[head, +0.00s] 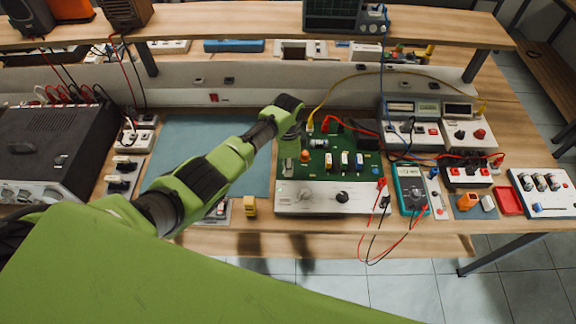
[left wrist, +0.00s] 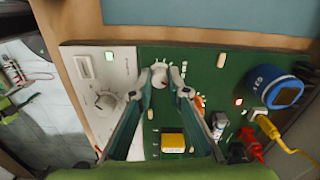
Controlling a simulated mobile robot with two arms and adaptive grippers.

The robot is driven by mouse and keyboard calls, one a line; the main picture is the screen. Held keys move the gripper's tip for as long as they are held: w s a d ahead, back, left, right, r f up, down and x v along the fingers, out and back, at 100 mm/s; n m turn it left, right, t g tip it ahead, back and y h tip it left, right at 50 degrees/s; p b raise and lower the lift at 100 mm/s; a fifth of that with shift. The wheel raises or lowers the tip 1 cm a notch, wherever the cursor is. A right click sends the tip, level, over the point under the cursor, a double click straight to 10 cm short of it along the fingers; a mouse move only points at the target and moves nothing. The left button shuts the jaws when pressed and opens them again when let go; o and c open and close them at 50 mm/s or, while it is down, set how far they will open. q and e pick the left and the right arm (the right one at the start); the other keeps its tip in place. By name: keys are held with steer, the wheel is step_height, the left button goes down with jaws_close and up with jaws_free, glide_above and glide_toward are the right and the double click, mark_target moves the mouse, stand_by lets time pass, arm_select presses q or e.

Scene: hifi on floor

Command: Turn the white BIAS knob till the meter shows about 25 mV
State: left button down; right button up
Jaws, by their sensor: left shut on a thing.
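The white BIAS knob (left wrist: 160,76) stands on the green circuit board (left wrist: 205,68) near the board's edge. My left gripper (left wrist: 161,79) has its two fingertips on either side of the knob and is shut on it. In the head view my left gripper (head: 289,166) reaches down to the left part of the green board (head: 322,142), and the knob is hidden there. A teal handheld meter (head: 411,188) lies right of the board; its reading is too small to tell. My right gripper is not in view.
A pale front panel (head: 325,206) with a black knob (head: 342,196) borders the board. Red and black leads (head: 378,215) hang over the bench edge. A blue round part (left wrist: 275,86) and a yellow plug (left wrist: 267,126) stand on the board. A bare blue mat (head: 200,135) lies left.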

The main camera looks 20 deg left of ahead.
arm_select(q)
steer(key=shift+w+r, duration=0.1)
stand_by(0.3)
steer(key=c, duration=1.9)
jaws_free()
step_height(320, 180, up, 12)
